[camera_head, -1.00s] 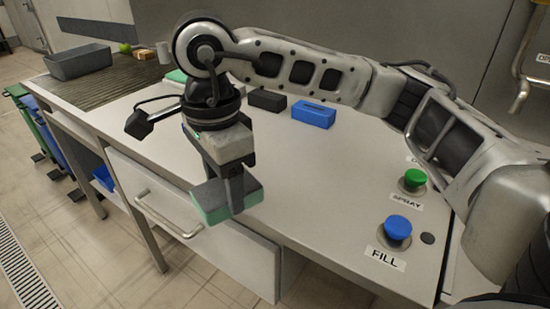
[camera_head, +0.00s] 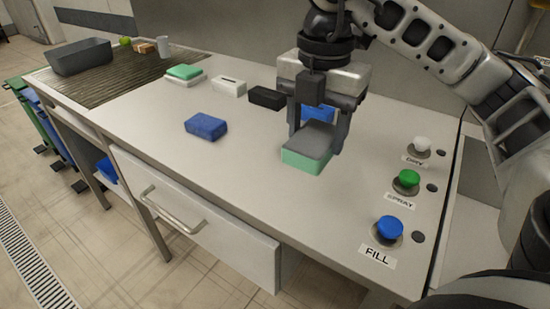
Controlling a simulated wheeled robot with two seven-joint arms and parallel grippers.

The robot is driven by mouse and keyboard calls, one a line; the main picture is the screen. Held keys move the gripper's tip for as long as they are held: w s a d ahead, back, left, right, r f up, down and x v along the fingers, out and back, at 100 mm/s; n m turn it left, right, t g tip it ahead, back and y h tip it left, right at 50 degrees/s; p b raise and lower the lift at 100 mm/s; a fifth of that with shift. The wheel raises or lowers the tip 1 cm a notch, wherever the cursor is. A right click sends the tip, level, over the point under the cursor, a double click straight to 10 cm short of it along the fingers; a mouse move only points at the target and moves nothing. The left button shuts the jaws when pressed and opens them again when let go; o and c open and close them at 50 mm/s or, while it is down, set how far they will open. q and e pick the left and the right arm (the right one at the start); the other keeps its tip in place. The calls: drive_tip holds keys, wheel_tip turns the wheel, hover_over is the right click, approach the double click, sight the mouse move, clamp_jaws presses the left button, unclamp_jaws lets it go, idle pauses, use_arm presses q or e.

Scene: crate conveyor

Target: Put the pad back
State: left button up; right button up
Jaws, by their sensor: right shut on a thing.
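My right gripper (camera_head: 318,135) is shut on a pad (camera_head: 307,158) with a grey top and a mint-green lower side. It holds the pad over the right-middle part of the counter; whether the pad touches the surface I cannot tell. A blue block (camera_head: 318,113) is partly hidden behind the gripper. A black block (camera_head: 267,97) and a white block (camera_head: 229,86) with a dark slot stand to its left in a row. A green pad (camera_head: 184,71) lies on a white base at the row's left end. My left gripper is not in view.
A blue sponge-like pad (camera_head: 206,126) lies on the counter (camera_head: 150,120). Buttons line the right side: blue FILL (camera_head: 389,229), green SPRAY (camera_head: 408,178) and a white one (camera_head: 422,144). A grey bin (camera_head: 80,58) stands far left. The front-middle counter is clear.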

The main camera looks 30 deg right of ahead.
drive_tip(key=w+f, duration=0.3)
drive_tip(key=w, duration=0.1)
drive_tip(key=w+d+f, duration=0.1)
drive_tip(key=w+f, duration=0.2)
drive_tip(key=w, duration=0.1)
drive_tip(key=w+d+f+p, duration=0.1)
drive_tip(key=w+f, duration=0.2)
drive_tip(key=w, duration=0.2)
drive_tip(key=shift+w+f, duration=0.15)
drive_tip(key=shift+f, duration=0.05)
drive_tip(key=shift+w+f+p, duration=0.2)
drive_tip(key=shift+f+p, duration=0.1)
drive_tip(key=shift+f, duration=1.5)
drive_tip(key=shift+f, duration=0.15)
drive_tip(key=o, duration=0.9)
